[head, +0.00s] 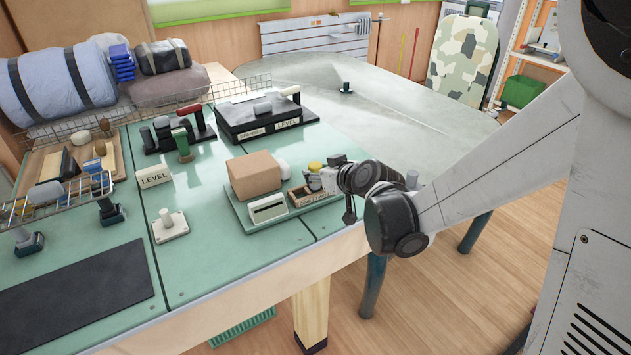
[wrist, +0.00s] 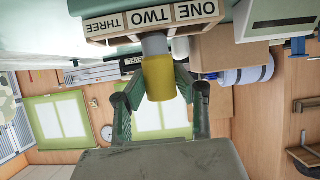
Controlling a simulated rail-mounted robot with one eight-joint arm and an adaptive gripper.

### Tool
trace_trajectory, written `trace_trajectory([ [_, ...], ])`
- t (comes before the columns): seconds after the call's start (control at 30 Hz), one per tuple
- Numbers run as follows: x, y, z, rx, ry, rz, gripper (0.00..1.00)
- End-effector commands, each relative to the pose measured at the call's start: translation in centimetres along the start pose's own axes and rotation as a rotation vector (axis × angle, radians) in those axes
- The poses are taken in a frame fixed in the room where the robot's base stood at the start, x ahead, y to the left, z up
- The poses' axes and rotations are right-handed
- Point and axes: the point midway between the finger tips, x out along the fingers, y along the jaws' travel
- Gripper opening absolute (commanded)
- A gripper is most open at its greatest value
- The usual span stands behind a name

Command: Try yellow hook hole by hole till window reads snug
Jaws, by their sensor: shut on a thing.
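The yellow hook (wrist: 158,80) is a short yellow cylinder with a grey end, seen between my gripper's (wrist: 157,92) two green fingers in the wrist view. My gripper is shut on it. The grey end meets or overlaps the wooden crate (wrist: 98,41), nearest the TWO plate; I cannot tell if it sits in a hole. Plates ONE, TWO and THREE mark the crate. In the head view, the yellow hook (head: 315,167) shows above the small crate (head: 299,196), with my gripper (head: 328,179) at its right. The white box (head: 268,207) has a window strip, unreadable here.
A cardboard box (head: 254,174) stands close behind the white box, on the same green tray (head: 246,217). A LEVEL sign (head: 155,177) and a white base with a knob (head: 170,228) are farther left. The dark mat (head: 75,303) at front left is bare.

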Motion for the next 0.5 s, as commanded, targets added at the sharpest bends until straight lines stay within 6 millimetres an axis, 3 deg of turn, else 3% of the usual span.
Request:
trace_trajectory([
  [0.5, -0.49, 0.00, -0.95, 0.000, 0.000, 0.000, 0.00],
])
